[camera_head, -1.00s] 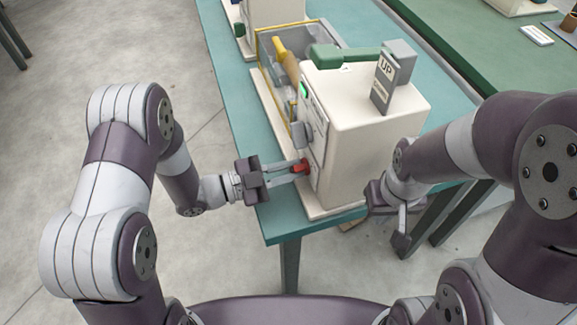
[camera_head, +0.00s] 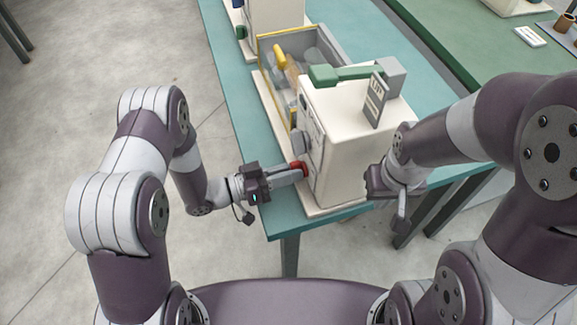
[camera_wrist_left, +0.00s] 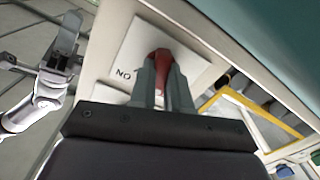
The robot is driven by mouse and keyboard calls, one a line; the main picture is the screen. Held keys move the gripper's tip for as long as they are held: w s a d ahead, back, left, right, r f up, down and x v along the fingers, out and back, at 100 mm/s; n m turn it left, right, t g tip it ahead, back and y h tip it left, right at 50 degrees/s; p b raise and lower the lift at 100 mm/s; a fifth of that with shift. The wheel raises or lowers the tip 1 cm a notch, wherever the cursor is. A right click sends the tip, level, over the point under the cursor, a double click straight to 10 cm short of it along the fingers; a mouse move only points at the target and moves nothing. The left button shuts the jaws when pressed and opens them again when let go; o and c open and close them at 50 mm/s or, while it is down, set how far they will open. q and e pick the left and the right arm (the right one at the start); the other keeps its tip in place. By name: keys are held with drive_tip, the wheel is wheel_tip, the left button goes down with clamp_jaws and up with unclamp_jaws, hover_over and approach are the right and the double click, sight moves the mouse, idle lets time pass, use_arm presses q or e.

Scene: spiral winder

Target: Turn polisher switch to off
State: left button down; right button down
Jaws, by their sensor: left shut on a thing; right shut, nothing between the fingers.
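The polisher is a cream box-shaped machine (camera_head: 345,150) standing near the front end of the teal table. Its red switch (camera_head: 299,168) sits low on the left-facing side. My left gripper (camera_head: 294,172) is shut on the red switch. In the left wrist view the red switch (camera_wrist_left: 161,62) stands between the two fingers (camera_wrist_left: 162,80), in front of a white label partly reading "NO"; the rest of the label is hidden. My right gripper (camera_head: 400,217) hangs at the right of the machine, shut and empty, apart from it.
A yellow-edged clear guard (camera_head: 288,45) stands behind the machine. A green arm with a grey sign block (camera_head: 376,98) is on its top. The teal table's front edge (camera_head: 315,222) lies below. Open floor (camera_head: 150,50) is at the left.

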use_arm(q)
drive_tip(key=shift+n+p, duration=0.85)
drive_tip(key=shift+n, duration=0.95)
drive_tip(key=c, duration=1.1)
unclamp_jaws()
drive_tip(key=b+v, duration=0.1)
drive_tip(key=v, duration=1.1)
drive_tip(key=shift+s+a, duration=0.1)
drive_tip(key=shift+a, duration=0.25)
